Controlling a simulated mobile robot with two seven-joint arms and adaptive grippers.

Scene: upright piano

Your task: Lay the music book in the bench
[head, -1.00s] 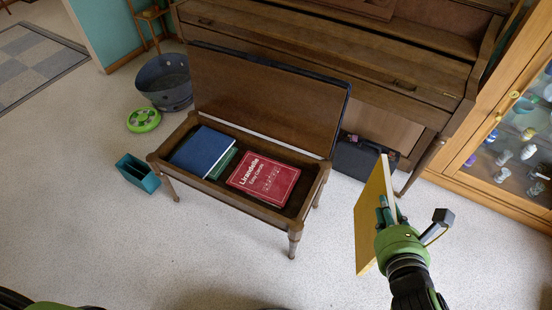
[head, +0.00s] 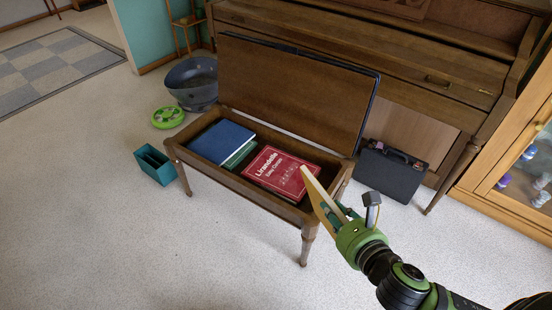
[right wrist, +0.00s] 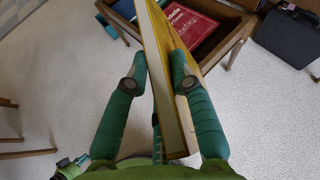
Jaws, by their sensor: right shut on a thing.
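A yellow music book (head: 318,192) is held upright on edge by my right gripper (head: 344,212), at the front right corner of the bench. My left gripper is not in view.
A black case (head: 390,170) stands under the piano (head: 400,55), right of the bench. A teal box (head: 156,166), a green round object (head: 167,117) and a dark tub (head: 194,84) are at left. A glass cabinet (head: 515,185) is at right. Front floor is clear.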

